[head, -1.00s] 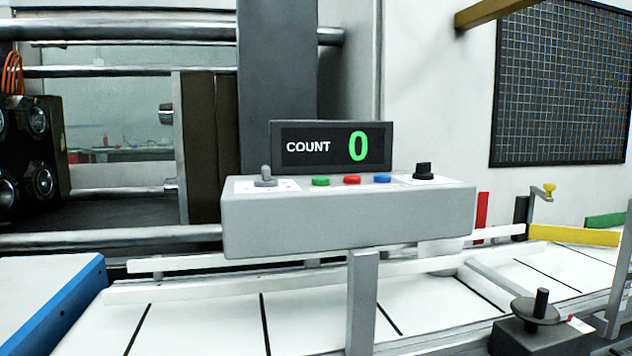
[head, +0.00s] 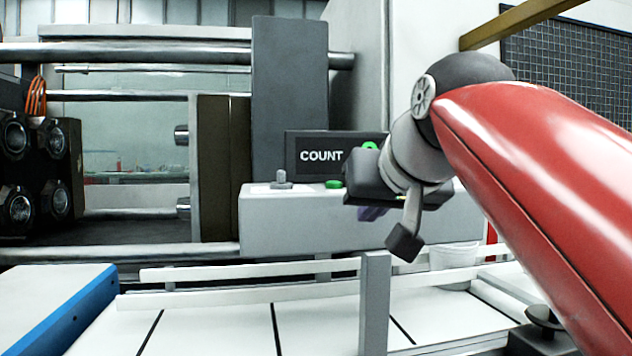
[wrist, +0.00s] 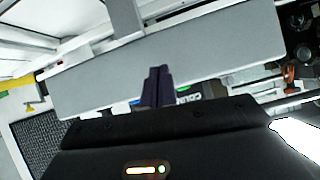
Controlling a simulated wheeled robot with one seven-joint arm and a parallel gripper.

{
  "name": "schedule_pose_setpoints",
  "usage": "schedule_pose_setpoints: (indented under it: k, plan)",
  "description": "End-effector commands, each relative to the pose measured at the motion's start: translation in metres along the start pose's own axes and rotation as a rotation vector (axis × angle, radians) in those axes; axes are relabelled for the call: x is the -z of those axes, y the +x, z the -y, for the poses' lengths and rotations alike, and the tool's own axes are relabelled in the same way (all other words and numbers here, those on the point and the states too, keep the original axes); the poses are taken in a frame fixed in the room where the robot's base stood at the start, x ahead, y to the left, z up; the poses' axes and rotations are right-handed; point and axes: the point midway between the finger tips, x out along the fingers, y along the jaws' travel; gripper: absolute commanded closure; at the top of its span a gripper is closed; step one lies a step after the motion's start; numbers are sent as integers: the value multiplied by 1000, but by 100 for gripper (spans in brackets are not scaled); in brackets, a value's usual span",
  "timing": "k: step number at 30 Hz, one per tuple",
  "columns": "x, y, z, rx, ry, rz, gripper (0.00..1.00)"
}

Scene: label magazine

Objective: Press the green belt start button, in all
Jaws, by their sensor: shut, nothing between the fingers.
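The green button (head: 334,184) sits on top of the grey control box (head: 290,222), right of a grey toggle switch (head: 281,179). In the wrist view the green button (wrist: 183,89) shows just right of my fingers. My gripper (head: 373,213) is shut and empty, in front of the box and right of the green button in the head view. Its dark purple fingers (wrist: 156,86) overlap the box's button row in the wrist view. I cannot tell whether they touch anything. The red button is hidden; a bit of the blue button (wrist: 135,102) shows in the wrist view.
The COUNT display (head: 320,155) stands behind the buttons, its digit mostly covered by my arm. A post (head: 374,300) rises before the box. A white belt (head: 210,328) with rails runs below. A blue-edged block (head: 50,300) lies at left.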

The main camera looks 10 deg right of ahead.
Motion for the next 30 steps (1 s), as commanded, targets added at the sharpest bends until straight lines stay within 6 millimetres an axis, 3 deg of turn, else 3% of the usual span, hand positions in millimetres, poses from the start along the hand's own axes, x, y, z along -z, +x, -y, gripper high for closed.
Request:
schedule_pose_setpoints:
  k: [3,6,12,19,30]
  plan:
    - [38,-18,3,11,4,-86,100]
    - [62,-33,6,18,5,-146,100]
    - [91,-56,9,28,3,-226,100]
    - [99,-65,10,31,2,-252,100]
    - [100,-60,11,31,1,-250,100]
